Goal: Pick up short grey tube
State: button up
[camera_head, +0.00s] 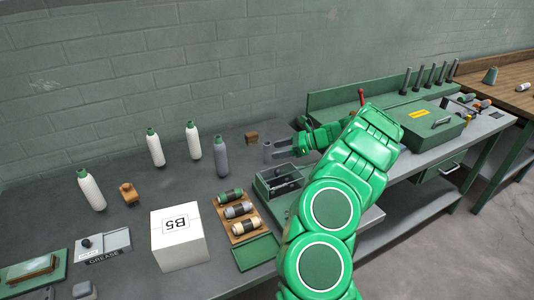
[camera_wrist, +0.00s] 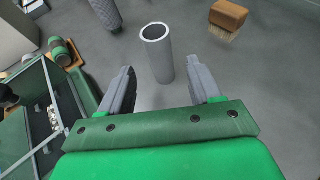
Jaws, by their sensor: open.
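The short grey tube (camera_wrist: 159,58) stands upright on the grey bench, its open top facing up, just beyond and between the fingertips in the wrist view. My gripper (camera_wrist: 163,82) is open, with one finger on each side of the space in front of the tube. No contact with the tube shows. In the head view the tube (camera_head: 268,151) stands at the tip of my gripper (camera_head: 284,147), near the wall.
A wooden brush (camera_wrist: 228,17) stands right of the tube in the wrist view. A grey bobbin (camera_head: 221,157) and several white bobbins stand to the left. A green open box (camera_head: 262,187), a spool tray (camera_head: 222,214) and a white B5 box (camera_head: 178,240) lie nearer. Bench around the tube is clear.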

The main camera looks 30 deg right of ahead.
aim_at(262, 161)
jog(key=shift+x, duration=3.85)
jog(key=shift+r, duration=0.1)
jog(key=c, duration=1)
jog(key=shift+r, duration=0.1)
